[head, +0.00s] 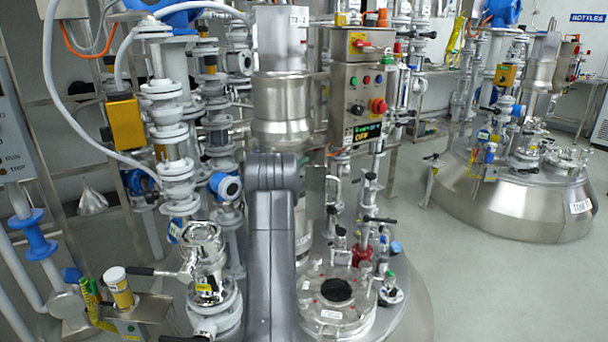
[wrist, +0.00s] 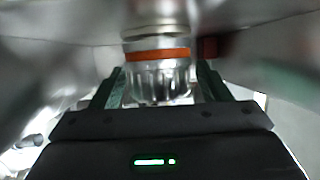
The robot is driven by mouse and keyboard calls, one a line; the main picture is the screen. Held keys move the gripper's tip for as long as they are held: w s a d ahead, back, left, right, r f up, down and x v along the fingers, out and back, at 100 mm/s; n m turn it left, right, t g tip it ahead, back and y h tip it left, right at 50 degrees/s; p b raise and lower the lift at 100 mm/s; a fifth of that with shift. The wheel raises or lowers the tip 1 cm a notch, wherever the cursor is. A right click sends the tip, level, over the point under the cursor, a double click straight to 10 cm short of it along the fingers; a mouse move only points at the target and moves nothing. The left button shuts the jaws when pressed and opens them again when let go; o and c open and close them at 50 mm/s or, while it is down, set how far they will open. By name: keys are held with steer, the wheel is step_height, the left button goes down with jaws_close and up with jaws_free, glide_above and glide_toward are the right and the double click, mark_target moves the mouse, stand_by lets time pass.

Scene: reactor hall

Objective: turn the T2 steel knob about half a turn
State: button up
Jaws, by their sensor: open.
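A ribbed steel knob (wrist: 158,86) with an orange band shows close up in the wrist view. My gripper (wrist: 160,80) is open, with one dark green finger on each side of the knob. A narrow gap seems to show at each side, but I cannot tell whether either finger touches. No T2 label is readable in the wrist view. In the head view my grey arm stands upright in the middle, and I cannot make out the gripper or the knob there.
A steel control box (head: 363,92) with coloured buttons is right of my arm. A round port (head: 337,290) and several valves crowd the vessel top. Open floor (head: 480,270) lies at right, before a second vessel (head: 515,205).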

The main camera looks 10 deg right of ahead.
steer(key=c, duration=1)
steer(key=shift+r+p, duration=0.25)
steer(key=shift+p, duration=0.5)
steer(key=shift+m+g+y+p, duration=0.3)
steer(key=shift+g+y+p, duration=0.3)
steer(key=shift+p, duration=0.55)
steer(key=g+y+p, duration=0.1)
steer(key=p, duration=0.3)
steer(key=shift+m, duration=0.4)
steer(key=shift+f+g+y+p, duration=0.35)
steer(key=shift+g+y+p, duration=0.05)
steer(key=shift+y, duration=0.2)
steer(key=o, duration=1)
